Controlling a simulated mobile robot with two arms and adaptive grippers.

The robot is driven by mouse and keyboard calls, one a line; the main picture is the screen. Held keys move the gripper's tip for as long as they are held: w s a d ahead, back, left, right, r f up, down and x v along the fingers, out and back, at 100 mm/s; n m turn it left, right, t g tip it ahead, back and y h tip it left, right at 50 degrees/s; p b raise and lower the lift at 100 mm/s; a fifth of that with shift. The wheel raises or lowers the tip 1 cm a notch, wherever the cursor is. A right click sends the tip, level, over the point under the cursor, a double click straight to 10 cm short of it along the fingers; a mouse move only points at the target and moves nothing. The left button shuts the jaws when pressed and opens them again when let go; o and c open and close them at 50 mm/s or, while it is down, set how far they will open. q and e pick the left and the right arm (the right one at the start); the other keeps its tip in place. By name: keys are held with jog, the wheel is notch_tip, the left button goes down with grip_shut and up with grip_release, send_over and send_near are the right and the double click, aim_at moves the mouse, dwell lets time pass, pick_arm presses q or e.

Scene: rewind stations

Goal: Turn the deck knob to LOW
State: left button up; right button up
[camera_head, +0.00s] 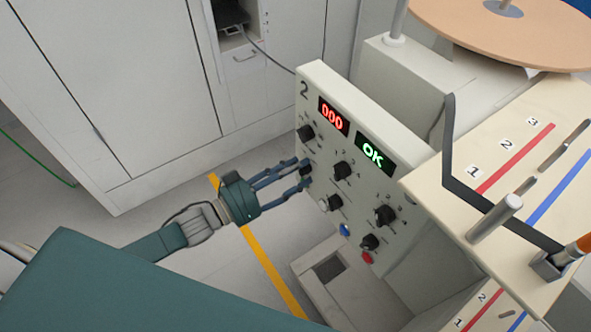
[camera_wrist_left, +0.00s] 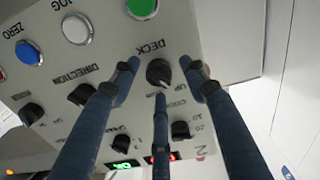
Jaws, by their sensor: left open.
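The deck knob (camera_wrist_left: 158,72) is a black round knob under the upside-down DECK label in the left wrist view. It sits between my left gripper's (camera_wrist_left: 165,75) blue fingers, with one finger on each side and a third below. I cannot tell whether they touch it. The middle finger hides part of the knob's scale; UP is readable beside it. In the head view the left gripper (camera_head: 304,174) is open, its fingertips at the left edge of the control panel (camera_head: 361,194), largely covering the deck knob. My right gripper is not in view.
Other black knobs (camera_head: 342,169) and coloured buttons (camera_head: 345,229) are close by on the panel. Its displays (camera_head: 332,116) read 000 and OK. A table (camera_head: 510,160) with numbered strips is at the right. White cabinets (camera_head: 130,70) stand behind; floor is clear below the gripper.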

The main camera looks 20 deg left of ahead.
pick_arm(q)
jog(key=c, duration=1.1)
jog(key=shift+c, duration=0.2)
jog(key=shift+r+m, duration=0.1)
jog(key=shift+m, duration=0.3)
jog(key=m+p, duration=0.1)
jog(key=m, duration=0.4)
jog(key=shift+r, duration=0.1)
jog(key=shift+o, duration=0.3)
jog(key=m, duration=0.6)
